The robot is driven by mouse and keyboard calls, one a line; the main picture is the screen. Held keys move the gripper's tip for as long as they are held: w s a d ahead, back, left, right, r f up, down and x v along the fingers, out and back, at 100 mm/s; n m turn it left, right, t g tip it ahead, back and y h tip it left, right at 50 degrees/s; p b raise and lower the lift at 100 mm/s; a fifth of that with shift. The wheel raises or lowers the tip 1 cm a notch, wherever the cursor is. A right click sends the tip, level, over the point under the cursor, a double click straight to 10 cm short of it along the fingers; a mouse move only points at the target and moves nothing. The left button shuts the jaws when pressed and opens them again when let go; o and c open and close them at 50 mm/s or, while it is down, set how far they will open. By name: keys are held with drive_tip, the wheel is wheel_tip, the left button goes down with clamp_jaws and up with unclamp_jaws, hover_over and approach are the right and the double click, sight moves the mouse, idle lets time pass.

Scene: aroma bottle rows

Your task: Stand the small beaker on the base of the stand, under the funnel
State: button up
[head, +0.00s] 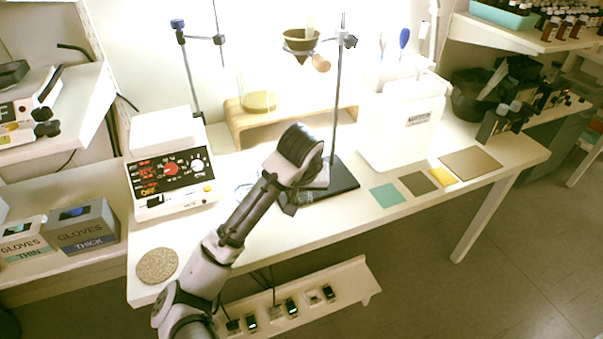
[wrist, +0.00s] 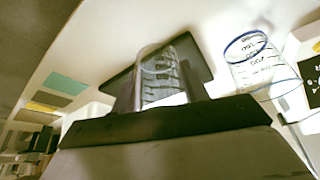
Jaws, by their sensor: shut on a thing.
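In the wrist view my gripper (wrist: 161,88) is shut on the small beaker (wrist: 157,64), a clear glass with dark markings. Behind it is the dark flat base (wrist: 203,65) of the stand. I cannot tell whether the beaker touches the base. In the head view the black base (head: 343,181) lies on the table, with its rod (head: 337,95) rising from it. The funnel (head: 300,42) is held high on the rod by a clamp with a wooden grip.
A larger blue-rimmed beaker (wrist: 262,66) stands beside the base; its glass shows left of my arm (head: 243,190). A hotplate (head: 172,178) is farther left. A wooden riser (head: 290,121) with a yellow-filled beaker (head: 258,102) is behind. A white container (head: 400,130) and coloured tiles (head: 384,195) are right.

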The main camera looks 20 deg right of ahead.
drive_tip(key=w+d, duration=0.1)
drive_tip(key=w, duration=0.2)
drive_tip(key=w+d+p, duration=0.1)
drive_tip(key=w, duration=0.2)
drive_tip(key=w+d, duration=0.1)
drive_tip(key=w, duration=0.3)
drive_tip(key=shift+d+r+p, duration=0.15)
drive_tip(key=shift+d+p, duration=0.1)
drive_tip(key=shift+p, duration=0.1)
drive_tip(key=shift+f+p, duration=0.35)
drive_tip(key=shift+f, duration=1.45)
drive_tip(key=shift+f, duration=0.2)
drive_tip(key=o, duration=1)
drive_tip(key=shift+r, duration=0.15)
drive_tip(key=b+v, duration=0.1)
drive_tip(key=v, duration=1.1)
